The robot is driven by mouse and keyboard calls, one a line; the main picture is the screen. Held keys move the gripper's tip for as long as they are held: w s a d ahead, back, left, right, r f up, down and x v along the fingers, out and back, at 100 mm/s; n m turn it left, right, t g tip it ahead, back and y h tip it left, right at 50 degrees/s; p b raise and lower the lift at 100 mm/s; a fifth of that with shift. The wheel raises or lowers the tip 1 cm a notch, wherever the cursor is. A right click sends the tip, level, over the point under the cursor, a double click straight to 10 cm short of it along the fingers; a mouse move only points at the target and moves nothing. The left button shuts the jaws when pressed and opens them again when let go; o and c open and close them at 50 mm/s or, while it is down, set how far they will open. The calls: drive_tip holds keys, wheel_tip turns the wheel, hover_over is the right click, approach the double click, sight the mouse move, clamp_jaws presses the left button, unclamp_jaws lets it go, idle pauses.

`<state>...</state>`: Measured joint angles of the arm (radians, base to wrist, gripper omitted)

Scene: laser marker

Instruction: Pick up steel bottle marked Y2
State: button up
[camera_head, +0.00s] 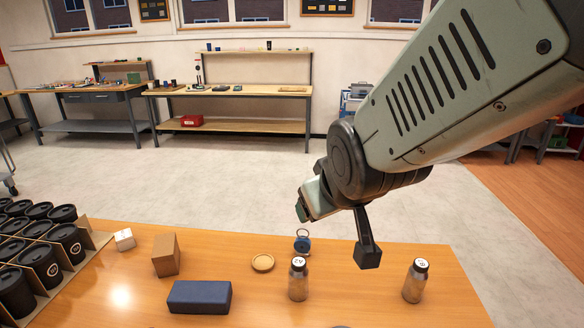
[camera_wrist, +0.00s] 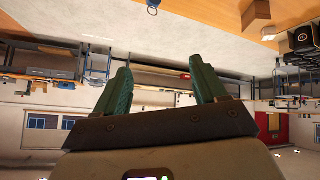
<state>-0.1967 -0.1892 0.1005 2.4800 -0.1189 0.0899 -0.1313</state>
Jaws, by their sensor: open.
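Two steel bottles with dark caps stand upright on the wooden table. One bottle (camera_head: 299,285) is right of the table's middle, with a small two-character mark on its cap that I cannot read for certain. The other bottle (camera_head: 414,286) stands further right, and its mark is also too small to read surely. My gripper (camera_head: 304,208) is raised beyond the table's far edge, apart from both bottles, with a green finger showing. In the wrist view my gripper (camera_wrist: 164,72) has its two green fingers spread with nothing between them. Neither bottle is clearly visible there.
On the table (camera_head: 110,305) are a navy box (camera_head: 199,297), a brown block (camera_head: 166,255), a round wooden disc (camera_head: 262,262), a small white box (camera_head: 124,239) and a blue ringed item (camera_head: 302,244). A divided crate (camera_head: 95,243) of black cups fills the left.

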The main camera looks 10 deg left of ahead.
drive_tip(key=a+f+n+y, duration=0.35)
drive_tip(key=a+f, duration=0.25)
drive_tip(key=a, duration=0.4)
drive_tip(key=a+f+n+y, duration=0.35)
drive_tip(key=a+f, duration=0.35)
drive_tip(key=a, duration=0.3)
drive_tip(key=s+a+f+y, duration=0.7)
drive_tip(key=s+a+f, duration=0.1)
drive_tip(key=s, duration=0.4)
wheel_tip(320, 180, down, 8)
drive_tip(key=a+r, duration=0.1)
drive_tip(key=shift+m, duration=0.3)
drive_tip(key=x, duration=0.6)
drive_tip(key=shift+w+a+f, duration=0.2)
drive_tip(key=shift+a+f, duration=0.15)
clamp_jaws()
